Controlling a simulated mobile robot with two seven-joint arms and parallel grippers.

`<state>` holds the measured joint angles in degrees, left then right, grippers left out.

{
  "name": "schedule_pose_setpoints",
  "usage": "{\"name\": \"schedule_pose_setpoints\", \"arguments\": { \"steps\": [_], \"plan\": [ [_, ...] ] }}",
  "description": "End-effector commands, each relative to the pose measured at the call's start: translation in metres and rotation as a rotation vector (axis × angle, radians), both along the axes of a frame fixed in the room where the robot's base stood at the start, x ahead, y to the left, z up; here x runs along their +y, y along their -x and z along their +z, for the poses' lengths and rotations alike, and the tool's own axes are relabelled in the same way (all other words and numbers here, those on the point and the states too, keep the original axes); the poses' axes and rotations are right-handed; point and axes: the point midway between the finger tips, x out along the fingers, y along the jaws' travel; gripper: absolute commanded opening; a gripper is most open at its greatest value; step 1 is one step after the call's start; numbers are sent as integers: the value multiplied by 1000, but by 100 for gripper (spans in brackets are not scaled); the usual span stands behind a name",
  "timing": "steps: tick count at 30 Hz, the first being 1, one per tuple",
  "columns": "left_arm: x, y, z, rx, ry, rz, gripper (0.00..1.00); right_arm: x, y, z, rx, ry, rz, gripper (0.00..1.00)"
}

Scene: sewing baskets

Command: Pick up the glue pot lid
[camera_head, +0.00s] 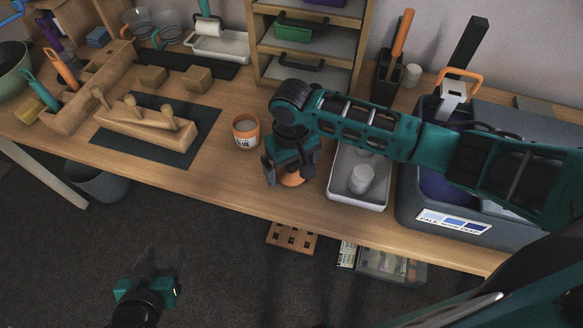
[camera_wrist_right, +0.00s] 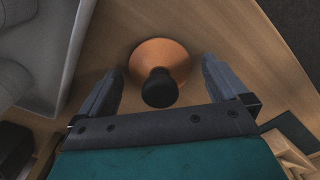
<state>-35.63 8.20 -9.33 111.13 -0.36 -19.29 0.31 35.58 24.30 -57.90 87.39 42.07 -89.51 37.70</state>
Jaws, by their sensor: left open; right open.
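The glue pot lid is an orange disc with a black knob, lying on the table; in the head view only its orange edge (camera_head: 292,179) shows below my right gripper. In the right wrist view the lid (camera_wrist_right: 160,66) lies between the two fingers, just beyond their tips, with its black knob toward me. My right gripper (camera_head: 287,174) is open and points down over the lid; its fingers also show in the right wrist view (camera_wrist_right: 161,75). The glue pot (camera_head: 246,132), white and orange, stands lidless left of this gripper. My left gripper (camera_head: 159,262) is open and empty, over the floor before the table.
A white tray (camera_head: 343,193) with white cylinders stands just right of my right gripper. A grey bin (camera_head: 408,213) is further right. A wooden plane-like block (camera_head: 140,125) lies on a dark mat at left. A drawer unit (camera_head: 262,50) stands behind.

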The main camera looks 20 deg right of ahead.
Motion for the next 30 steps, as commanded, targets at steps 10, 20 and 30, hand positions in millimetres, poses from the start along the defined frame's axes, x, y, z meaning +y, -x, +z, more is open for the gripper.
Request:
{"name": "schedule_pose_setpoints", "arguments": {
  "steps": [10, 20, 30],
  "plan": [
    [0, -2, 2, -5, 1, 0, 52, 0, 0, 0, 0, 0, 0, 82],
    [0, 1, 0, 1, 1, 0, 52, 0, 0, 1, 0, 0, 0, 50],
    [0, 3, 0, 4, 1, 0, 52, 0, 0, 3, 0, 0, 0, 41]
  ]
}}
